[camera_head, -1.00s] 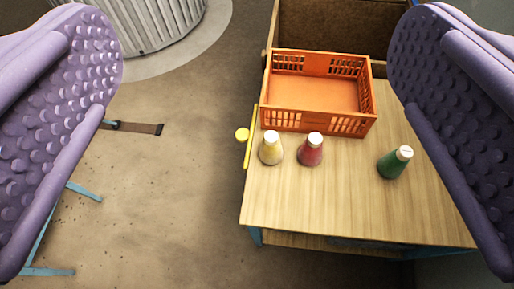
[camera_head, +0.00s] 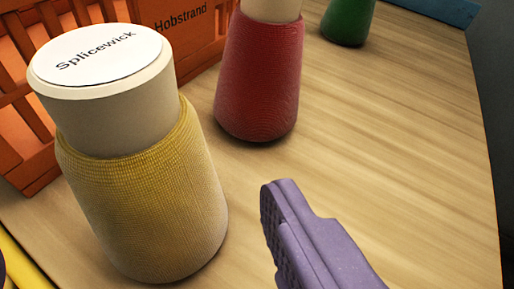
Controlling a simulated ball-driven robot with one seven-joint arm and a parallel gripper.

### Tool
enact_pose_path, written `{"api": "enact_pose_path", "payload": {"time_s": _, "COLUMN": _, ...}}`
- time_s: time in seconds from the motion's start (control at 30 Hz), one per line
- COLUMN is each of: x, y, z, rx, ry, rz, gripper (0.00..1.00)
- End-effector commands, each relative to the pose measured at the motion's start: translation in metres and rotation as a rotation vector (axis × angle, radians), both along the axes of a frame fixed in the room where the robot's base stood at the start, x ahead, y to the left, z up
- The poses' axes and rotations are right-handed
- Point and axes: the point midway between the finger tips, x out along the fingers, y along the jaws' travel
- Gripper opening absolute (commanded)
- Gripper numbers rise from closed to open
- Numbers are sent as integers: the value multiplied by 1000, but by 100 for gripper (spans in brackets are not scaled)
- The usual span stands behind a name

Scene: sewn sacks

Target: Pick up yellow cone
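The yellow cone (camera_head: 150,205) stands upright on the wooden table, large and close at the left. It is wound with yellow thread and has a cream top with a white disc reading "Splicewick". My gripper (camera_head: 135,235) is open. One purple finger (camera_head: 305,240) shows to the right of the cone, with bare table between them. A dark sliver at the lower left edge may be the other finger; most of it is out of frame. I see no contact with the cone.
A red cone (camera_head: 258,75) stands behind and right of the yellow one. A green cone (camera_head: 348,20) stands farther back. The orange crate (camera_head: 180,45), marked "Hobstrand", is close behind the yellow cone. The table (camera_head: 400,120) is clear at the right.

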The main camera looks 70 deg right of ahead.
Motion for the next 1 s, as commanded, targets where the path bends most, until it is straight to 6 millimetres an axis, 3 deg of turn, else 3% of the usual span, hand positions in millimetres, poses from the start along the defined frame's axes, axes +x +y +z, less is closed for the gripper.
{"api": "enact_pose_path", "payload": {"time_s": 0.5, "x": 49, "y": -44, "z": -26, "rx": 1, "ry": -1, "rz": -2, "gripper": 100}}
{"api": "enact_pose_path", "payload": {"time_s": 0.73, "x": 51, "y": -46, "z": -24, "rx": 3, "ry": 0, "rz": 0, "gripper": 100}}
{"api": "enact_pose_path", "payload": {"time_s": 1.0, "x": 51, "y": -46, "z": -24, "rx": 2, "ry": -1, "rz": 0, "gripper": 42}}
